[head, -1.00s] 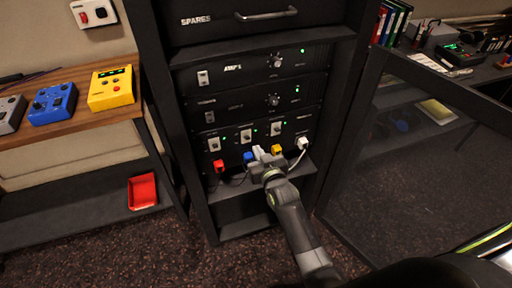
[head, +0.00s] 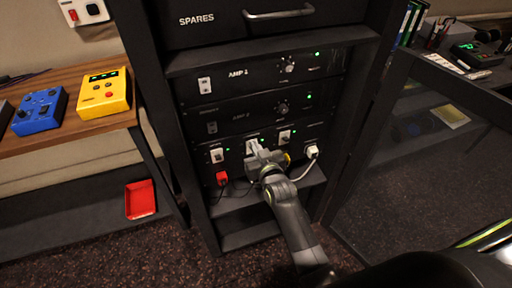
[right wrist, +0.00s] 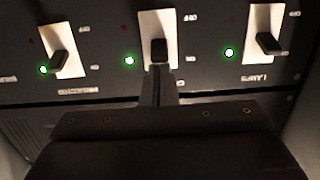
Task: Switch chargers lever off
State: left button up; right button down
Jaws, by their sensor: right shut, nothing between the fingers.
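A row of three levers on white plates sits in the lowest rack panel. My right gripper (head: 254,152) is shut and empty, with its fingertips just below the middle lever (right wrist: 159,50). Whether they touch it I cannot tell. The left lever (right wrist: 58,60) and right lever (right wrist: 268,42) stand clear to either side. A green light glows beside each lever, the middle one included (right wrist: 130,60). The gripper hides the label under the middle plate, and the other labels are blurred, so I cannot read which is chargers. My left gripper is out of view.
Below the levers are a red plug (head: 222,178), a yellow plug partly hidden by my gripper, and a white plug (head: 312,152) with its cable. Above are two amp panels and the spares drawer (head: 280,18). An open glass door (head: 430,150) stands right.

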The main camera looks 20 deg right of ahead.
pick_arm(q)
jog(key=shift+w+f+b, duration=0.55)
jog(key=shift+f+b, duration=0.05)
pick_arm(e)
jog(key=shift+f+t, duration=0.25)
jog(key=shift+t, duration=0.55)
pick_arm(q)
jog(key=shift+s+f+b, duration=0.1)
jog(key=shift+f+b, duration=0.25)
jog(key=shift+b, duration=0.05)
pick_arm(e)
jog(key=shift+f+t, duration=0.1)
jog(key=shift+t, duration=0.3)
